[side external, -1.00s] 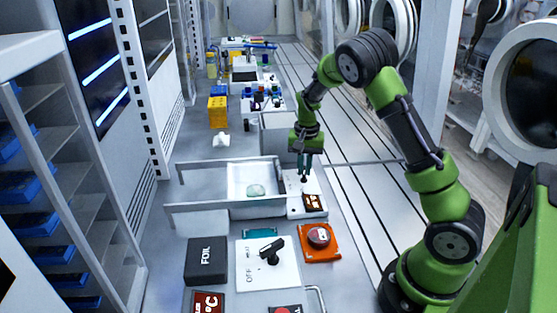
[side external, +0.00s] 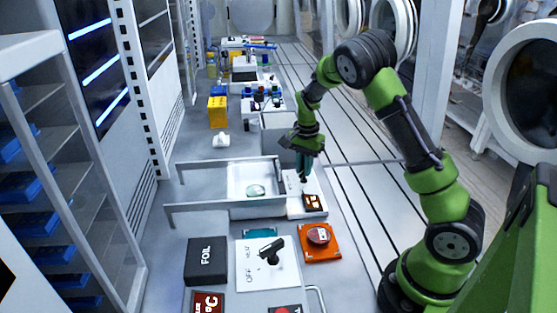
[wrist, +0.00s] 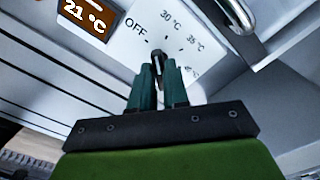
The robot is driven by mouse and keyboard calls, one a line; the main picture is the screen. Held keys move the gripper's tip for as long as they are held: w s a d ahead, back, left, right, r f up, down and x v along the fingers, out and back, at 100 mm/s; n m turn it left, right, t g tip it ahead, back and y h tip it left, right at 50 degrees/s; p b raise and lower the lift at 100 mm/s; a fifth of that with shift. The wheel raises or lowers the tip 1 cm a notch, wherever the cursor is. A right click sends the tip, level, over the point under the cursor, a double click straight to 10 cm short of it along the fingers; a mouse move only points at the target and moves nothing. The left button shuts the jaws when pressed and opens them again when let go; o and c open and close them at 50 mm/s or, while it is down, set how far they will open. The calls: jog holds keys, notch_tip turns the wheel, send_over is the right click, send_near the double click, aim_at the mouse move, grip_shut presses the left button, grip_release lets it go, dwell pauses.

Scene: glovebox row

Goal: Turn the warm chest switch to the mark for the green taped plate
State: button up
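The warm chest switch is a black knob (wrist: 157,62) on a white panel (wrist: 190,62) marked OFF, 30 °C, 35 °C and a partly cut-off mark in the 40s. Its tip points between OFF and 30 °C in the wrist view. The display (wrist: 88,16) beside it reads 21 °C. My gripper (wrist: 158,75) has its teal fingers close against both sides of the knob; in the side view my gripper (side external: 304,172) stands over the panel. A pale green round dish (side external: 256,190) lies in the open drawer (side external: 240,176); I cannot make out tape on it.
A yellow box (side external: 217,112) and bottles stand farther back. A metal handle (wrist: 238,14) is near my fingers.

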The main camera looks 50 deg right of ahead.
jog(key=o, duration=0.4)
jog(key=shift+c, duration=0.2)
notch_tip(320, 180, up, 17)
dwell(0.4)
